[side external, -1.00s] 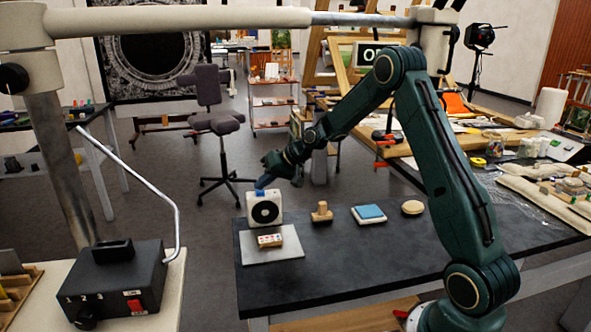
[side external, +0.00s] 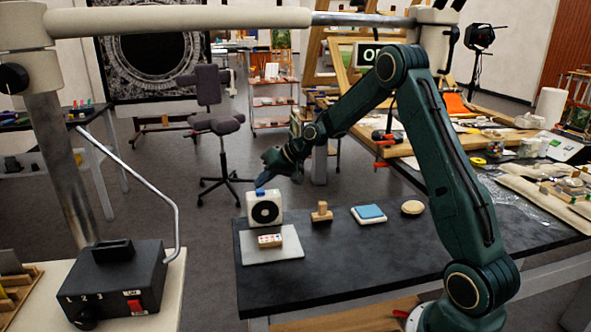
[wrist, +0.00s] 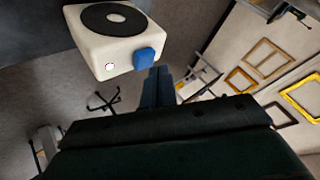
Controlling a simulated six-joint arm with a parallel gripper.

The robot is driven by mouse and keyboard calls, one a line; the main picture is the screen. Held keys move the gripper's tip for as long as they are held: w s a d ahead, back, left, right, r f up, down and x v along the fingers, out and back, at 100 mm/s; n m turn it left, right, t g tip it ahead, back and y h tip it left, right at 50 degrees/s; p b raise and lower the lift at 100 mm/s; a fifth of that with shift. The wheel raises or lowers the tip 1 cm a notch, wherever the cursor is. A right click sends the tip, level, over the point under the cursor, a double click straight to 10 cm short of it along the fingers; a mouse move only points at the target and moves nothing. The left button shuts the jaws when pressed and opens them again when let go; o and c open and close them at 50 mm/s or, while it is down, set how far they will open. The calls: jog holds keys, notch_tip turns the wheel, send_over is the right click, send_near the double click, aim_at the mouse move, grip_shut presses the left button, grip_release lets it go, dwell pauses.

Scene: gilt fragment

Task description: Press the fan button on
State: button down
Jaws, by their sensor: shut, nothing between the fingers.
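The fan (side external: 264,209) is a white box with a round black grille, standing upright at the left back of the dark table. Its blue button (side external: 260,192) is on its top face. My gripper (side external: 262,182) is shut and empty, pointing down just above the button. In the wrist view its blue-grey fingers (wrist: 157,88) end close to the button; I cannot tell whether they touch it.
A grey mat (side external: 274,246) with a small block (side external: 270,240) lies in front of the fan. A wooden stamp (side external: 321,212), a blue-topped pad (side external: 369,214) and a round wooden piece (side external: 412,207) stand to the right. The table's front is clear. A sign (side external: 368,55) behind is partly hidden.

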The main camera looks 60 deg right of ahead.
aim_at(264, 192)
jog(key=shift+r, duration=0.1)
jog(key=shift+r, duration=2.85)
jog(key=shift+r, duration=0.1)
jog(key=s+a+r+n+g+h, duration=0.1)
jog(key=s+a+r+n, duration=0.1)
jog(key=s+a+r, duration=0.45)
jog(key=s+a+r+n+g+h, duration=0.1)
jog(key=s+a+r, duration=0.2)
jog(key=s+a, duration=0.5)
jog(key=s+a+f+n, duration=0.1)
jog(key=s, duration=1)
jog(key=s+a+f+g+h, duration=0.1)
jog(key=s, duration=1)
jog(key=shift+s+a+f+n, duration=0.15)
jog(key=shift+s+a+n, duration=0.1)
jog(key=shift+s+n, duration=0.15)
